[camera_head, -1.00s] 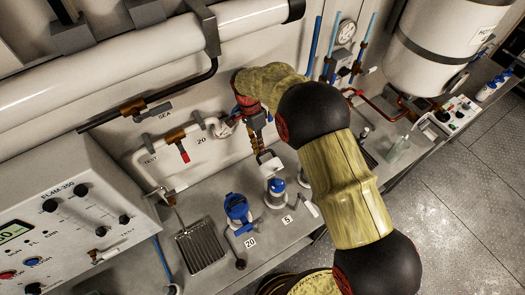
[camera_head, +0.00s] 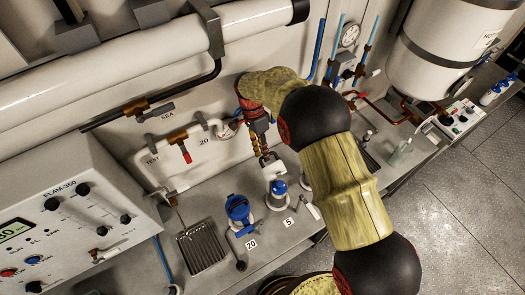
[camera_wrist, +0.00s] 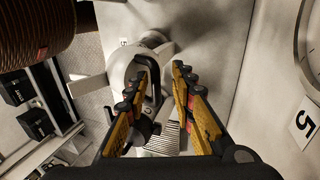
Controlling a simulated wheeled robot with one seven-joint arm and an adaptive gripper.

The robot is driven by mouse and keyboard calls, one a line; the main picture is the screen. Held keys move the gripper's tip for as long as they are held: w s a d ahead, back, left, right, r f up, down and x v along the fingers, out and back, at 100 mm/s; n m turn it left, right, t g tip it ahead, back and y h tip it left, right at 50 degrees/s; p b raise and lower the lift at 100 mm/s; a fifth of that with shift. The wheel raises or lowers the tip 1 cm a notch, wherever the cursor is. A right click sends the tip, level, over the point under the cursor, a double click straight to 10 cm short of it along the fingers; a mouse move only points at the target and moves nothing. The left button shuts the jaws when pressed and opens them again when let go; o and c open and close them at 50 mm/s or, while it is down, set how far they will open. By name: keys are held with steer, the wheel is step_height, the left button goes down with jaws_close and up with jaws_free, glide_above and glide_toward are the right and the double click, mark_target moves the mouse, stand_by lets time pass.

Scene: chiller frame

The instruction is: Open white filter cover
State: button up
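A white piece with a handle-like top (camera_head: 272,170), which looks like the white filter cover, stands beside the blue-capped housing (camera_head: 279,188) near the label 5. In the wrist view a pale rounded body (camera_wrist: 140,66) with a dark curved handle (camera_wrist: 153,98) shows just beyond my fingers. My gripper (camera_head: 267,158) points down at the white piece in the head view. In the wrist view my gripper (camera_wrist: 160,80) has its two fingers apart, with the dark handle in or just behind the gap. I cannot tell whether the fingers touch it.
Another blue-capped housing (camera_head: 239,210) stands to the left near the label 20, with a ribbed metal tray (camera_head: 202,248) further left. A white pipe with a red-handled valve (camera_head: 185,152) runs along the back wall. A control box (camera_head: 60,222) fills the lower left.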

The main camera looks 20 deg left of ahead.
steer(key=shift+a+r, duration=0.1)
step_height(320, 180, up, 10)
stand_by(0.7)
steer(key=shift+w, duration=0.1)
